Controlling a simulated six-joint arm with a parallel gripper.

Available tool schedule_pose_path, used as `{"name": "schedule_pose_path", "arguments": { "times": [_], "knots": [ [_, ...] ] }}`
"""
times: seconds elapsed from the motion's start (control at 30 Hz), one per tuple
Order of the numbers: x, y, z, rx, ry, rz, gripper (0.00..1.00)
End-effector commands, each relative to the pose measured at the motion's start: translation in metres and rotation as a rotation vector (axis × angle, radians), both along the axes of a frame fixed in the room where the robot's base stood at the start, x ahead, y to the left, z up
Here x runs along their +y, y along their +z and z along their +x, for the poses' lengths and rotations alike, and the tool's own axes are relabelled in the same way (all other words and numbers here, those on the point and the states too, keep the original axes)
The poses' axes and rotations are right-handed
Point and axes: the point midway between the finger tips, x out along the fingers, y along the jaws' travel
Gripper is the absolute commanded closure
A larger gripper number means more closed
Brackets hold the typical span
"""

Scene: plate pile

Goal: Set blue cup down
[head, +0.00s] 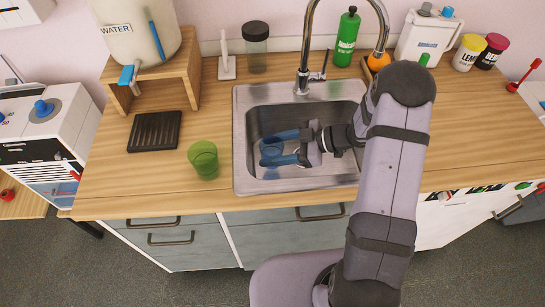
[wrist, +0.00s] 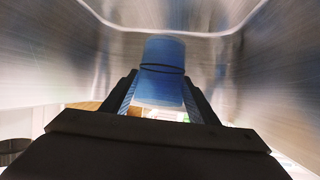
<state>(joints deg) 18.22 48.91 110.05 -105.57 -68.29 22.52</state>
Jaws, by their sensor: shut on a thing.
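The blue cup (head: 270,150) is a translucent tumbler inside the metal sink (head: 240,180), towards its left side. In the wrist view the cup (wrist: 161,62) sits between the two fingers, with a dark ring line around it. My gripper (head: 277,148) reaches into the sink from the right and is shut on the cup; its fingers (wrist: 159,92) press on both sides of it. The fingers partly hide the cup in the head view. I cannot tell whether the cup touches the sink floor.
A green cup (head: 203,159) stands on the wooden counter (head: 160,195) left of the sink. A dark ribbed mat (head: 155,131) lies behind it. The faucet (head: 303,75) rises at the sink's back. A green bottle (head: 347,37) stands behind. The counter's front left is clear.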

Motion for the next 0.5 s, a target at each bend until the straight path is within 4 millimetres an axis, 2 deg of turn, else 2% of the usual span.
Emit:
{"name": "schedule_pose_path", "arguments": {
  "times": [0.3,0.5],
  "knots": [
    [0.000,-0.033,-0.001,0.003,0.000,0.001,0.68],
    [0.000,-0.040,0.000,0.001,0.000,0.000,0.68]
  ]
}}
